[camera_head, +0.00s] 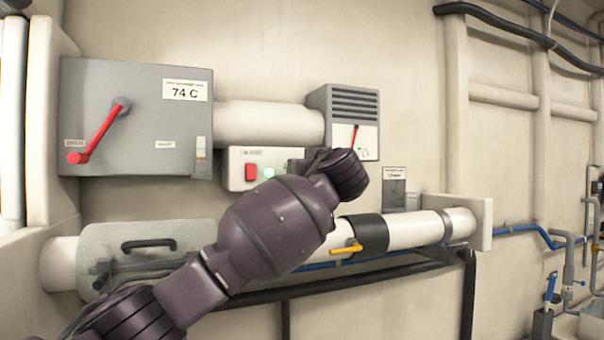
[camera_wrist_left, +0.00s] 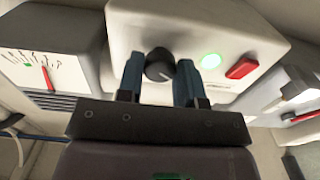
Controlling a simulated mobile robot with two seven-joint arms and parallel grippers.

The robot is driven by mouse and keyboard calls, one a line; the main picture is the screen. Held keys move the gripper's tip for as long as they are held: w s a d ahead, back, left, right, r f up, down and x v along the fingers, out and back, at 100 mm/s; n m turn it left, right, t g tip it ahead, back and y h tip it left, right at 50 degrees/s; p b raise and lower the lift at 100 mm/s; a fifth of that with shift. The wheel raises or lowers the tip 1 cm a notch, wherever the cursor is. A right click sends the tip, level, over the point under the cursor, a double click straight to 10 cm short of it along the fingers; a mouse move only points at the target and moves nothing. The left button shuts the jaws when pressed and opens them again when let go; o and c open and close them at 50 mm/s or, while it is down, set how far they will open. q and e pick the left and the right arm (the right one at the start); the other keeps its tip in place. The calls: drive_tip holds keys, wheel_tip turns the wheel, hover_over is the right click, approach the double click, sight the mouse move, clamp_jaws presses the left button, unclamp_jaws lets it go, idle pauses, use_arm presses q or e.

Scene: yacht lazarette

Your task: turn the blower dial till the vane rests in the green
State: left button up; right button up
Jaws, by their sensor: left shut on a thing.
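The blower dial (camera_wrist_left: 158,66) is a small black knob on the white control box (camera_head: 237,166). My left gripper (camera_wrist_left: 161,60) has its two blue fingers on either side of the dial, shut on it. In the head view my left arm's wrist hides the dial and the fingers. The gauge (camera_head: 368,142) sits under a grey louvred vent to the right of the box; its red vane (camera_head: 355,136) stands nearly upright, leaning slightly right. The gauge also shows in the wrist view (camera_wrist_left: 22,62), with small green marks; whether the vane lies in the green I cannot tell. My right gripper is out of view.
A red switch (camera_head: 251,172) and a lit green lamp (camera_head: 268,172) are on the control box. A grey box with a red lever (camera_head: 92,135) reads 74 C at left. A white pipe (camera_head: 412,229) with a yellow handle (camera_head: 347,248) runs below.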

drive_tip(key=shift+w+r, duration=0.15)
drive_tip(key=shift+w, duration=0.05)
use_arm(q)
drive_tip(key=shift+m+p, duration=0.6)
drive_tip(key=shift+m, duration=5.2)
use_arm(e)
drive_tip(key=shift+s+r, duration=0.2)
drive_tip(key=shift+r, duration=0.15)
use_arm(q)
drive_tip(key=o, duration=0.9)
